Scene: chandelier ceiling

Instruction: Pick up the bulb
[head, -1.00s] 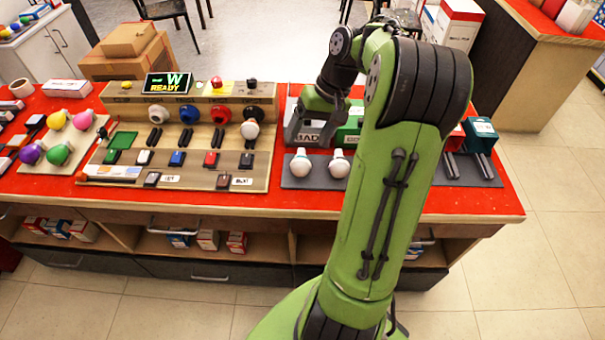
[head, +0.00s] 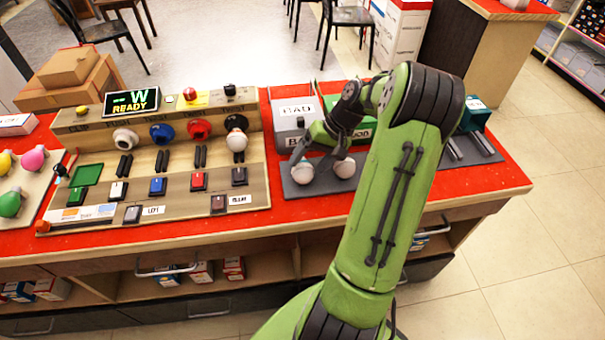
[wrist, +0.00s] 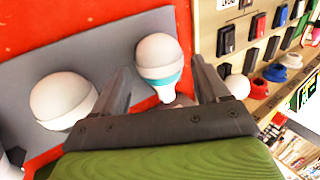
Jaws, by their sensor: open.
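Two white bulbs lie on a grey mat (head: 318,194) on the red counter: a left bulb (head: 302,173) and a right bulb (head: 344,168) in the head view. My gripper (head: 318,155) is just above them, pointing down. In the wrist view my gripper (wrist: 166,88) is open, and a white bulb (wrist: 158,57) with a teal band shows between its fingers. It appears to be the left one, nearer the test board. I cannot tell whether the fingers touch it. The other bulb (wrist: 62,98) lies outside the fingers.
A wooden test board (head: 178,213) with switches, coloured sockets and a "W READY" display (head: 131,102) stands left of the mat. A grey "BAD" box (head: 294,118) and a green box (head: 360,133) stand behind the bulbs. The counter's front strip is clear.

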